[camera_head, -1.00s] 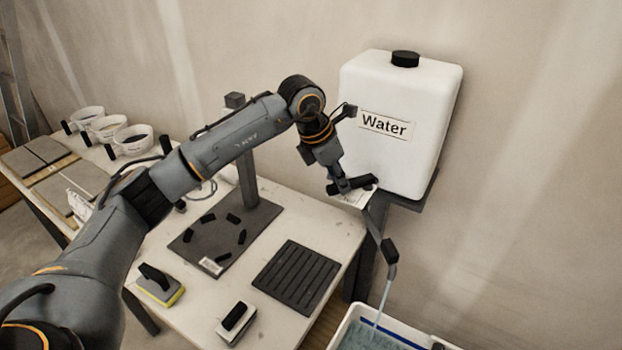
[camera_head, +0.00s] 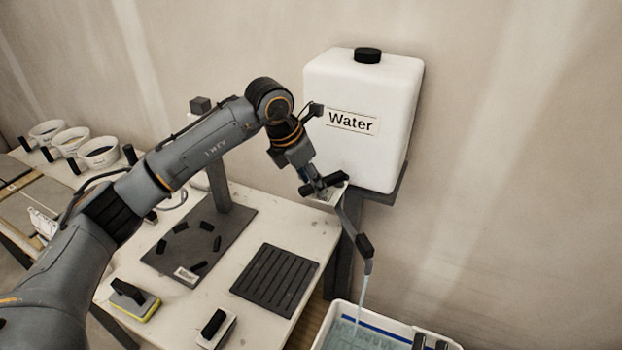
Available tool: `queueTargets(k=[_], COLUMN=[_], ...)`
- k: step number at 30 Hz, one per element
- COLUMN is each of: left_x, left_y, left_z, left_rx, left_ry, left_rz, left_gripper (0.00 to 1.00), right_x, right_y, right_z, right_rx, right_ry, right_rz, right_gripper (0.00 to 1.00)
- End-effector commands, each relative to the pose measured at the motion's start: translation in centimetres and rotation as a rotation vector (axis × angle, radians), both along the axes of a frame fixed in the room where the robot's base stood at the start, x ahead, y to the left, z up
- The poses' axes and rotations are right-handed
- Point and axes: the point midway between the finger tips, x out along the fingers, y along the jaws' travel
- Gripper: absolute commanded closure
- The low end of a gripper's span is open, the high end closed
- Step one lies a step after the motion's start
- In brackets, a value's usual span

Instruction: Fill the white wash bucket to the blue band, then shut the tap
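The white water tank (camera_head: 360,100), labelled "Water", stands on a dark bracket against the wall. My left gripper (camera_head: 323,188) is at the tap below the tank's front; the overlap hides whether its fingers are open or shut on the handle. A grey pipe runs down from there to a dark spout (camera_head: 364,246). Water (camera_head: 362,290) runs from the spout into the white wash bucket (camera_head: 398,323), which is cut off by the bottom edge. A blue band (camera_head: 385,330) shows along its inner far wall. Blue-tinted water lies below the band. My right gripper is not in view.
The worktable holds a ribbed dark mat (camera_head: 275,280), a dark stand plate (camera_head: 200,245), a yellow-edged sponge float (camera_head: 134,299) and a white float (camera_head: 216,328). Several white tubs (camera_head: 98,152) stand at the far left.

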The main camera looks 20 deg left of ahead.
Motion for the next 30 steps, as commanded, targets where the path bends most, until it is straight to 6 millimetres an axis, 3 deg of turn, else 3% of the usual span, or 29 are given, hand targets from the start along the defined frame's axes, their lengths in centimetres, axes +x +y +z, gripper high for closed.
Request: queueTargets(k=[8,21,30], left_x=[-0.3,-2.8,-3.5], left_y=[0.3,2.4,2.9], left_z=[1.1,9.1,11.1], left_rx=[0.0,0.0,0.001], left_ry=[-0.001,-0.003,0.001], left_rz=[0.0,0.0,0.0], left_gripper=[0.57,0.57,0.57], right_x=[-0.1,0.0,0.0], right_y=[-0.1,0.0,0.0], right_z=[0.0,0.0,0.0], right_rx=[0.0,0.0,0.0], right_ry=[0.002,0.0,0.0], right_rz=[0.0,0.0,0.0], right_gripper=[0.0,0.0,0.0])
